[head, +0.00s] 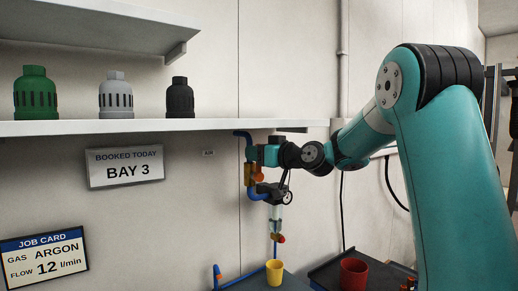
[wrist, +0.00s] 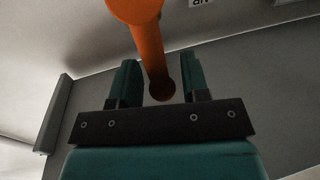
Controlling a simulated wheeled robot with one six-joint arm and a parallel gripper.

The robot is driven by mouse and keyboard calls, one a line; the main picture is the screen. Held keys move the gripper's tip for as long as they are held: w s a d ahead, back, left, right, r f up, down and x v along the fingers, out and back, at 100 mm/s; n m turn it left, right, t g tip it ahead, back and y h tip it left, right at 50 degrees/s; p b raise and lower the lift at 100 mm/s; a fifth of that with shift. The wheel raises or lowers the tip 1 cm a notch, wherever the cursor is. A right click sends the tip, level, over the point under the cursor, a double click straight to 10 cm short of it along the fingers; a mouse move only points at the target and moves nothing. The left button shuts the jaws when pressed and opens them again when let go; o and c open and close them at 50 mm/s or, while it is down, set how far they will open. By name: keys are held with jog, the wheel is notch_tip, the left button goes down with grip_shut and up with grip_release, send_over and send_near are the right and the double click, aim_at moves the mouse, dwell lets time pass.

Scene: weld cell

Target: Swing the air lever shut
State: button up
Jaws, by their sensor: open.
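The air lever (wrist: 150,50) is an orange rod in the wrist view, coming from the top of the picture with its rounded end between my gripper's two teal fingers. My gripper (wrist: 159,72) is open, with a visible gap on each side of the lever. In the head view my gripper (head: 262,156) is at the blue air pipe (head: 243,135), below the shelf edge. A small orange part of the lever (head: 259,177) shows just under it, beside the brass valve (head: 250,173). My gripper hides most of the lever there.
A long shelf (head: 120,127) with green, grey and black caps runs just above my gripper. A small AIR label (head: 208,153) is on the wall to the left. A yellow cup (head: 274,273) and a red cup (head: 353,274) stand below. A torch-like tool (head: 275,220) hangs under my wrist.

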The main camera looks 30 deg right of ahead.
grip_shut()
jog(key=shift+a+f+b, duration=0.1)
jog(key=shift+b, duration=0.25)
